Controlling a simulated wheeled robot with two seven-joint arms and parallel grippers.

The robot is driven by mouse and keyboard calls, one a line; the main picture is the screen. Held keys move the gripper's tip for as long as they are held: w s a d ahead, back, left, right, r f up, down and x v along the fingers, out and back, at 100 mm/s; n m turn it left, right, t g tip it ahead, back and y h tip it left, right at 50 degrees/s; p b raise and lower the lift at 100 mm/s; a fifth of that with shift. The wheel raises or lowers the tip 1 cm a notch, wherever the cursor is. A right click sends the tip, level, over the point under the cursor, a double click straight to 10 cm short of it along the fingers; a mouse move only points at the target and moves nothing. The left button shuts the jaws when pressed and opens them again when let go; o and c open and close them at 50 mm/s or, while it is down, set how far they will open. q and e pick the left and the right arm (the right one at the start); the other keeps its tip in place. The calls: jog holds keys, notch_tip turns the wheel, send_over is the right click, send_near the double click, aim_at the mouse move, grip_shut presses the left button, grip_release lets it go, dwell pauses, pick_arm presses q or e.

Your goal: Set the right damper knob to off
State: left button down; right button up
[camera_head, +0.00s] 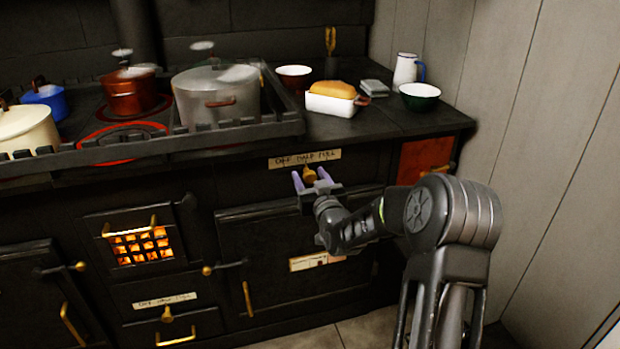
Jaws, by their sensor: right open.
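The right damper knob (309,174) is a small brass knob on the black stove front. It sits just under a cream label (304,158) that reads OFF HALF FULL, near the label's middle. My right gripper (311,181) is in front of the knob. Its two purple-tipped fingers are open, one on each side of the knob. I cannot tell whether they touch it. The knob's lower part is partly hidden by the gripper. My left gripper is not in view.
Another brass knob (167,314) with a similar label is lower left, below the glowing fire grate (140,245). An oven door (262,250) lies below my right gripper. A grey pot (216,95) and a white loaf dish (331,104) stand above. A plank wall (545,130) bounds the right.

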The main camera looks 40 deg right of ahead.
jog(key=shift+c, duration=0.2)
grip_shut()
dwell(0.3)
dwell(0.8)
